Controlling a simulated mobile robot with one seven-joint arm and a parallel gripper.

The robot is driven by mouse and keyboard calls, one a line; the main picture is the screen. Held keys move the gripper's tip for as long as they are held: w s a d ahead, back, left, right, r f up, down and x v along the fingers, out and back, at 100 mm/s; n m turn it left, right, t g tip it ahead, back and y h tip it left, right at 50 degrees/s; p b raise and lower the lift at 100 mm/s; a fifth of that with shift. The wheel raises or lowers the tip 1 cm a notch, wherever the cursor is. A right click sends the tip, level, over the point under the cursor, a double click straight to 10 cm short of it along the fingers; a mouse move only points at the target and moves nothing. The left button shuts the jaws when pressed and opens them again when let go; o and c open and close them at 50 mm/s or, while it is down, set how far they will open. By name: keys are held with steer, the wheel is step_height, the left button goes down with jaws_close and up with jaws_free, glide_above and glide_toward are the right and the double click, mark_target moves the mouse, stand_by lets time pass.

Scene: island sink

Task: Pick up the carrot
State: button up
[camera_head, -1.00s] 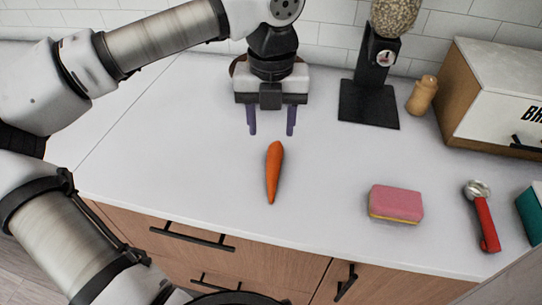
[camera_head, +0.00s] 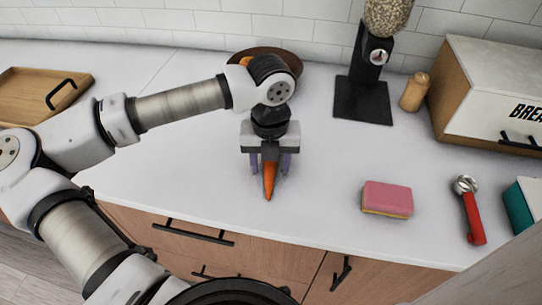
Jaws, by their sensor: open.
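The orange carrot (camera_head: 269,184) lies on the white counter, its narrow tip pointing toward the counter's front edge. My gripper (camera_head: 270,168) is directly over the carrot, pointing down, with its two purple fingers apart. One finger shows on each side of the carrot. The gripper body hides the carrot's thick end. I cannot tell whether the fingertips touch the counter or the carrot.
A pink sponge (camera_head: 387,199) and a red-handled tool (camera_head: 470,212) lie to the right. A black dispenser (camera_head: 364,95), a wooden shaker (camera_head: 415,92) and a bread box (camera_head: 490,95) stand behind. A brown bowl (camera_head: 290,62) and wooden tray (camera_head: 30,100) are at the back.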

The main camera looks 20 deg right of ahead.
jaws_close()
steer(key=shift+r, duration=0.1)
